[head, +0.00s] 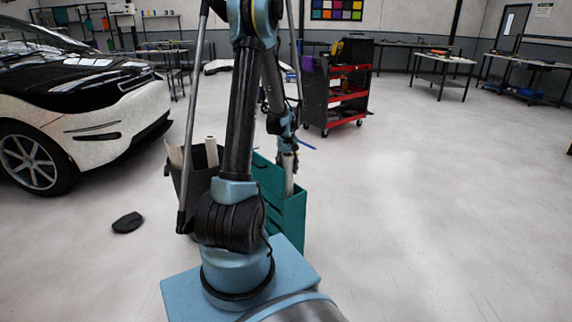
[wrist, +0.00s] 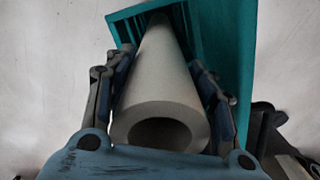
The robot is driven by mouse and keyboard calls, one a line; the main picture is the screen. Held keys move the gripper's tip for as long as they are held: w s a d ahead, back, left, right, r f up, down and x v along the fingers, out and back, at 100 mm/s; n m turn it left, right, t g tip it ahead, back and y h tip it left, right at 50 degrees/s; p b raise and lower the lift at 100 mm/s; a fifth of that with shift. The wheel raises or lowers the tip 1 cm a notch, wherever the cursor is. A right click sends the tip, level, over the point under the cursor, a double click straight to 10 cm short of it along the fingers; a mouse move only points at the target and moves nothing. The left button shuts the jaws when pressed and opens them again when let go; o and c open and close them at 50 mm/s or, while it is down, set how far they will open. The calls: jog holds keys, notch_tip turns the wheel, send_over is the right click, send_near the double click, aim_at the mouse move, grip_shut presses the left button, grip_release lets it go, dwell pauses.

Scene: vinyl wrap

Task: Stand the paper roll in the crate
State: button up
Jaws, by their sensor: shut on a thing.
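The paper roll (wrist: 165,75) is a pale grey-white hollow tube. My gripper (wrist: 160,62) is shut on it, one finger on each side, with the near open end toward the wrist camera. In the wrist view its far end points into the open top of the teal crate (wrist: 228,35). In the head view the roll (head: 289,172) looks about upright below my gripper (head: 288,150), with its lower part at the opening of the teal crate (head: 291,218). Whether its bottom touches the crate floor is hidden.
A dark bin (head: 192,190) with white rolls (head: 211,152) stands left of the crate, partly behind my arm. A car (head: 75,110) is at the left, with a dark flat object (head: 127,223) on the floor. A tool cart (head: 337,90) stands behind. The right floor is clear.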

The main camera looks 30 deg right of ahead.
jog(key=shift+f, duration=5.75)
jog(key=o, duration=1.7)
notch_tip(320, 180, up, 8)
send_over(287, 188)
jog(key=w+d, duration=0.2)
jog(key=w, duration=0.1)
jog(key=shift+s+a, duration=0.2)
jog(key=shift+a, duration=0.05)
